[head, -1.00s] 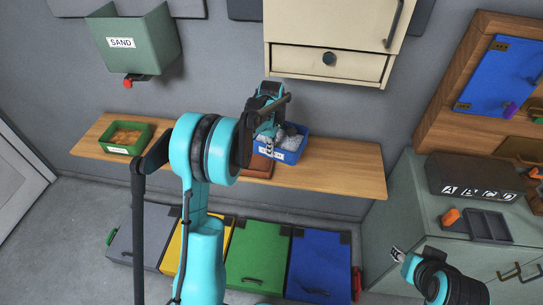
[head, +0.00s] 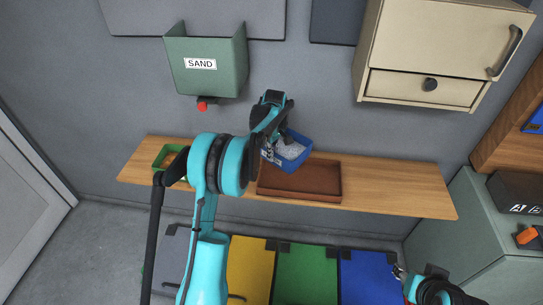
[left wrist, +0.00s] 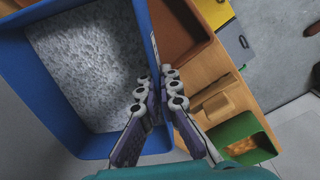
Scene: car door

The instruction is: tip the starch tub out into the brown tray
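The starch tub (head: 300,160) is a blue box with white grains inside, the starch. In the head view it hangs tilted above the back of the brown tray (head: 318,183), which lies on the wooden shelf. My left gripper (head: 270,152) is closed on the near-left wall of the tub. In the left wrist view the finger pads (left wrist: 160,95) pinch the tub's wall, and the starch (left wrist: 90,60) still covers the tub's floor. The brown tray shows beside it (left wrist: 180,32). My right gripper (head: 399,272) is low at the right, too small to read.
A green tub (head: 160,163) with orange contents sits at the shelf's left end. A green SAND bin (head: 207,62) hangs on the wall above. A cream cabinet (head: 435,50) hangs at the upper right. The shelf (head: 400,192) right of the tray is bare.

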